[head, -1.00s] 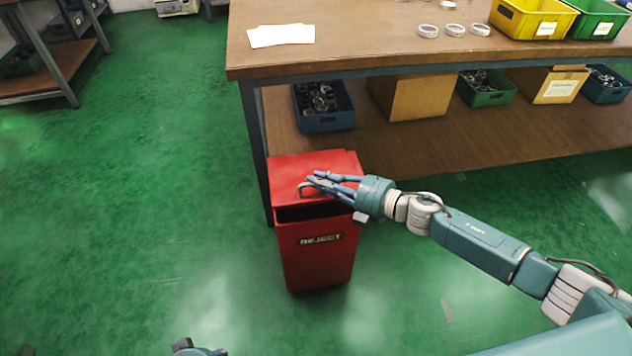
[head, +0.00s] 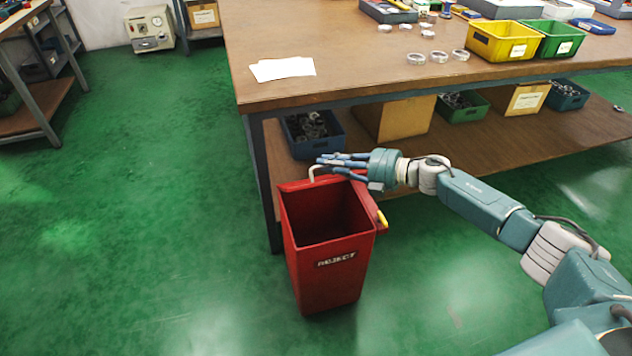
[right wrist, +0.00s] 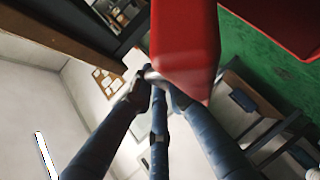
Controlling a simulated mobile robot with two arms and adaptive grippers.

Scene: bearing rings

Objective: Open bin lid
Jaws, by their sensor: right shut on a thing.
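The red reject bin (head: 330,285) stands on the floor in front of the bench, its dark inside open to view. Its lid (head: 296,185) is raised at the back and shows nearly edge-on in the head view. In the right wrist view the lid (right wrist: 185,45) is a large red slab just ahead of the fingers. My right gripper (head: 328,165) is shut on the pale lid handle (head: 313,174) above the bin's back edge. In the right wrist view the fingers (right wrist: 152,82) close around the handle, which they partly hide. My left gripper is out of view.
The wooden bench (head: 400,80) is close behind the bin and holds white paper (head: 282,69), clear rings (head: 438,57), a yellow bin (head: 490,42) and a green bin (head: 553,40). Boxes fill its lower shelf. The green floor at left is clear.

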